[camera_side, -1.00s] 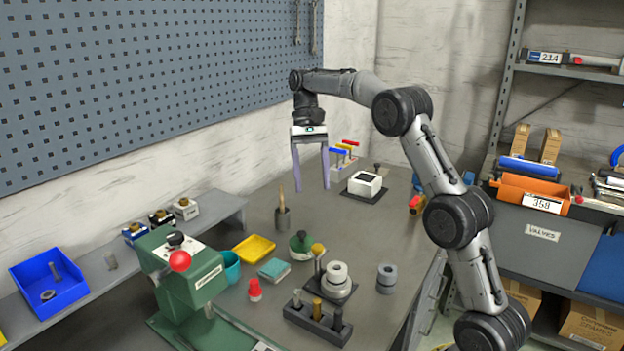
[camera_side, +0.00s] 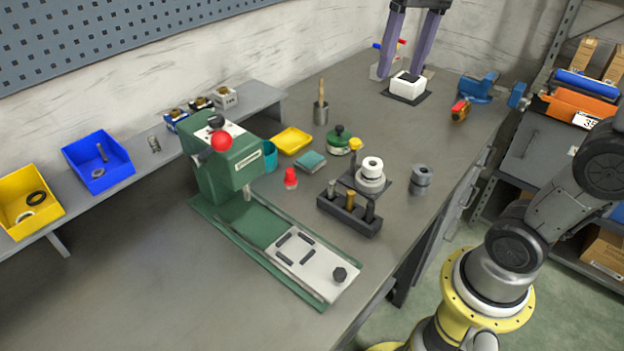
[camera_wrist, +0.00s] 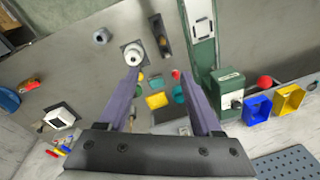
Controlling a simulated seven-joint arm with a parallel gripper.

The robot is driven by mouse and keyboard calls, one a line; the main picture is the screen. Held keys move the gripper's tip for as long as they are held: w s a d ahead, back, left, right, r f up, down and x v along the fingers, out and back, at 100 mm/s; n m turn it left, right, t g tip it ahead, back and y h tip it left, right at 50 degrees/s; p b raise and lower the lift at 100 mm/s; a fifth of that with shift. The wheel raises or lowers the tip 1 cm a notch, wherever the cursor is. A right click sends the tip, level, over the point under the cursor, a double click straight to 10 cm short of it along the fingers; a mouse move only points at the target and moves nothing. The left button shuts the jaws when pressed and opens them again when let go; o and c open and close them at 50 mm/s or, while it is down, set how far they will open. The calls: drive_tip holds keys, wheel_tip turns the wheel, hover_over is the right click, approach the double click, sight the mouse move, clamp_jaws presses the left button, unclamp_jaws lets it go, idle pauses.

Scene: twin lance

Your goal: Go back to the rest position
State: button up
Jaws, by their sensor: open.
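My gripper (camera_side: 404,62) is at the top of the side view, with its two long purple fingers pointing down and spread apart. No object shows between them. Its upper part and much of my arm are cut off by the picture edge. The fingertips appear near the white box (camera_side: 408,85) on its dark pad; I cannot tell the height gap exactly. In the wrist view my gripper (camera_wrist: 160,72) has its fingers well apart over the bench, with the white box (camera_wrist: 58,118) off to the left.
A green press (camera_side: 230,170) with a red knob stands on the bench. The bench's front left is clear.

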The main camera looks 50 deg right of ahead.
drive_tip(key=s+a+f+n+t, duration=0.1)
drive_tip(key=s+f+n+t, duration=0.3)
drive_tip(key=s+f, duration=0.5)
wheel_tip(320, 180, down, 4)
drive_tip(key=shift+s+a+r+n+h, duration=0.1)
drive_tip(key=shift+s+a+n+h, duration=0.05)
drive_tip(key=shift+s+n+h, duration=0.2)
